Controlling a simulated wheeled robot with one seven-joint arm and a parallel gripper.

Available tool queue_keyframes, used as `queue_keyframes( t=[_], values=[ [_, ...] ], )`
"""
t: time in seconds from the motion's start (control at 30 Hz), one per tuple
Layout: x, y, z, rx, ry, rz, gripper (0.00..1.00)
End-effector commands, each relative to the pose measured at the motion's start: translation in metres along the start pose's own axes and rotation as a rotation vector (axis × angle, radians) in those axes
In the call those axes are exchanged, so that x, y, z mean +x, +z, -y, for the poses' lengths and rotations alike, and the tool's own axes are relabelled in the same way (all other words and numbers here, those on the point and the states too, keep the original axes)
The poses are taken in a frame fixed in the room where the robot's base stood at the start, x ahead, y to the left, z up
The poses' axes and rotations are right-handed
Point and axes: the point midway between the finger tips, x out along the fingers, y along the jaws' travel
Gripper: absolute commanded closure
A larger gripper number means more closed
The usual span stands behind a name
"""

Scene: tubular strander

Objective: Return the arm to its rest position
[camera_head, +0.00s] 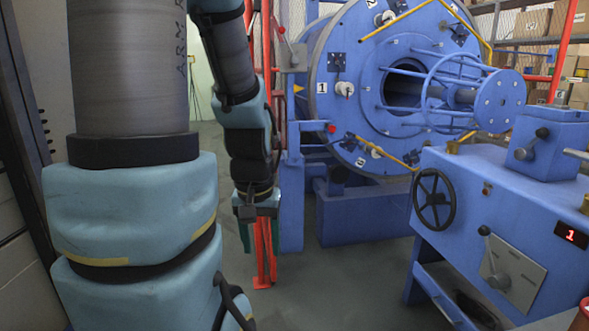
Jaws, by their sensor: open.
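My arm fills the left side of the head view, with large grey and teal links close to the camera. Its farther links hang down to my gripper (257,238), which points downward left of the blue machine. The gripper is open, with its fingers apart and nothing visible between them. Red posts show behind and below it. Part of the wrist is dark and hard to make out.
The blue strander (335,110) with its round numbered disc stands beyond the gripper. A blue bench (475,200) with a black handwheel (434,199) stands at right. Shelves with boxes (527,24) are at back right. Grey floor (340,275) is clear between.

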Motion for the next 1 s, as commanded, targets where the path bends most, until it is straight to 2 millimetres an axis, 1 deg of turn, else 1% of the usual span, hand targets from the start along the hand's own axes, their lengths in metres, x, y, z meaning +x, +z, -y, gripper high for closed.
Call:
queue_keyframes(
  t=[0.03, 0.1, 0.3, 0.4, 0.5, 0.6, 0.7, 1.0],
  values=[
    [-0.033, -0.005, 0.000, 0.000, 0.000, 0.000, 0.41],
    [-0.055, -0.008, 0.000, 0.000, 0.000, 0.000, 0.41],
    [-0.117, -0.017, 0.000, 0.001, 0.000, 0.000, 0.41],
    [-0.144, -0.020, -0.001, 0.001, 0.000, 0.000, 0.41],
    [-0.163, -0.023, -0.001, 0.001, 0.000, 0.000, 0.41],
    [-0.174, -0.025, -0.001, 0.001, 0.000, 0.000, 0.41],
    [-0.178, -0.025, -0.001, 0.001, 0.000, 0.000, 0.41],
    [-0.177, -0.025, -0.001, 0.001, 0.000, -0.001, 0.41]
  ],
)
